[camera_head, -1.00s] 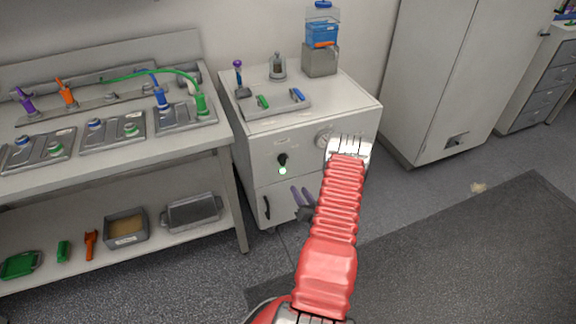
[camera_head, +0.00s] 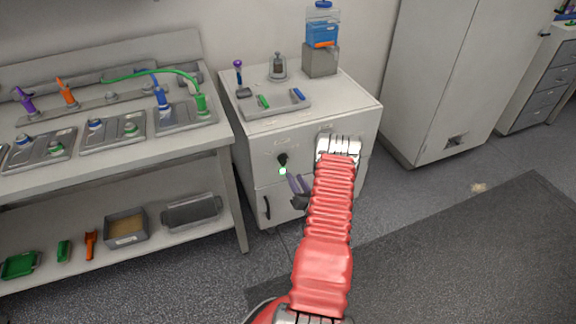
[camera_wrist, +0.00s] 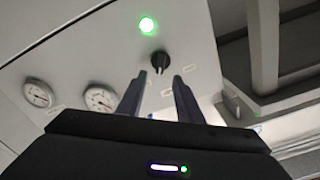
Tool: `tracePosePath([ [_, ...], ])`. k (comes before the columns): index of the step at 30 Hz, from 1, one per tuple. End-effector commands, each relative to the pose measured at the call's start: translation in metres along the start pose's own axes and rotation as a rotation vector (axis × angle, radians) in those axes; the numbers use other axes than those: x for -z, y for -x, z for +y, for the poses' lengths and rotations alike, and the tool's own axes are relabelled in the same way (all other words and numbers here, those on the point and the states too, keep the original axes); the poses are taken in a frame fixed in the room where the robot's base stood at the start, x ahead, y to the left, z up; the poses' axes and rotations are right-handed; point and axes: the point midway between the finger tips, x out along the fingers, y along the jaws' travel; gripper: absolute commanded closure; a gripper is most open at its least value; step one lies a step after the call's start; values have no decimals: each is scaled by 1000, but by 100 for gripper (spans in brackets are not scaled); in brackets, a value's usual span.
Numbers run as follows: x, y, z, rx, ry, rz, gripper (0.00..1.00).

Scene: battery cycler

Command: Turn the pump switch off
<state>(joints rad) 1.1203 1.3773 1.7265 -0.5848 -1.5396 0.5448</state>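The pump switch is a small black knob (camera_head: 282,158) on the front of the white cabinet, with a lit green lamp (camera_head: 283,171) just below it in the head view. In the wrist view the black knob (camera_wrist: 160,60) is ahead of my fingertips, and the glowing green lamp (camera_wrist: 147,25) is beside it. My gripper (camera_head: 292,180) is close to the cabinet front, slightly below and right of the knob. In the wrist view my gripper (camera_wrist: 158,78) has its two dark fingers apart, one on each side of the knob's line. Nothing is between them; contact is not visible.
Two round gauges (camera_wrist: 70,97) are on the same panel. The cabinet top (camera_head: 345,97) carries a tray, a glass jar and a blue bottle. A workbench (camera_head: 190,145) with trays and cables stands to the left. Dark floor is open at the right.

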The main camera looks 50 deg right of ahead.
Motion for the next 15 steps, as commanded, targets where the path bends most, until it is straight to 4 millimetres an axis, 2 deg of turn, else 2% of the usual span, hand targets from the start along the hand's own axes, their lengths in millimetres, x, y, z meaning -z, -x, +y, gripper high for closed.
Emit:
tracePosePath([
  [15, 0, -77, 0, 0, 1, 0, 67],
])
